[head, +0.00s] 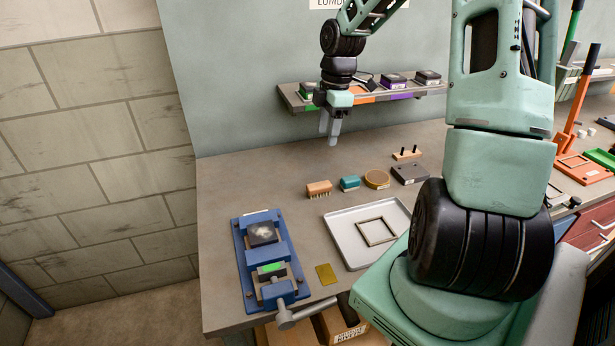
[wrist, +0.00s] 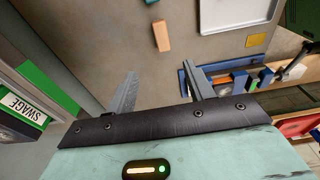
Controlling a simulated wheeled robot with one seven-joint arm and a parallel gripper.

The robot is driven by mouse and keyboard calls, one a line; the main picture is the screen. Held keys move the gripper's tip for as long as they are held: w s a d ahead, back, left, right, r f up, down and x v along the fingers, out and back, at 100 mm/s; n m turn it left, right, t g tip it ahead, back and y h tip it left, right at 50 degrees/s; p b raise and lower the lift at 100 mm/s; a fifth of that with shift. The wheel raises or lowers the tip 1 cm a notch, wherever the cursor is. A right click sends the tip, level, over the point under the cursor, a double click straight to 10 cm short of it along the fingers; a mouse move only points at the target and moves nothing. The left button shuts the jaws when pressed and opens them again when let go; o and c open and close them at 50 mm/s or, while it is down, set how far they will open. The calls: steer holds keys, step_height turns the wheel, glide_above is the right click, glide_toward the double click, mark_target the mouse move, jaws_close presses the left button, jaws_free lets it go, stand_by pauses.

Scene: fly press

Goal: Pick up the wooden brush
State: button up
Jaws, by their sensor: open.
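The wooden brush (head: 318,188) lies on the grey workbench, with a tan wooden body and bristles showing along its lower edge. It also shows in the wrist view (wrist: 161,35) as a tan block near the top, beyond the fingertips. My gripper (head: 329,136) is open and empty, above the bench between the shelf and the brush, fingers pointing down. In the wrist view its two fingers (wrist: 160,72) stand apart with bare bench between them. Nothing touches the brush.
Right of the brush are a teal brush (head: 349,183), a round tan tin (head: 376,179) and a dark block (head: 409,173). A white tray (head: 345,258) holding a square frame lies in front. A blue press fixture (head: 247,267) stands front left. A shelf (head: 292,101) is behind my gripper.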

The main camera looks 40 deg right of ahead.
glide_above(319, 185)
steer(key=f, duration=0.8)
steer(key=d+f+p, duration=0.1)
steer(key=f, duration=0.2)
steer(key=shift+w+f, duration=0.1)
steer(key=shift+f, duration=0.3)
steer(key=shift+a+f+p, duration=0.25)
steer(key=shift+f+p, duration=0.05)
steer(key=shift+f, duration=1.05)
steer(key=shift+a+f+p, duration=0.2)
steer(key=shift+f+p, duration=0.1)
steer(key=shift+f, duration=1.05)
steer(key=shift+c, duration=0.3)
steer(key=c, duration=1)
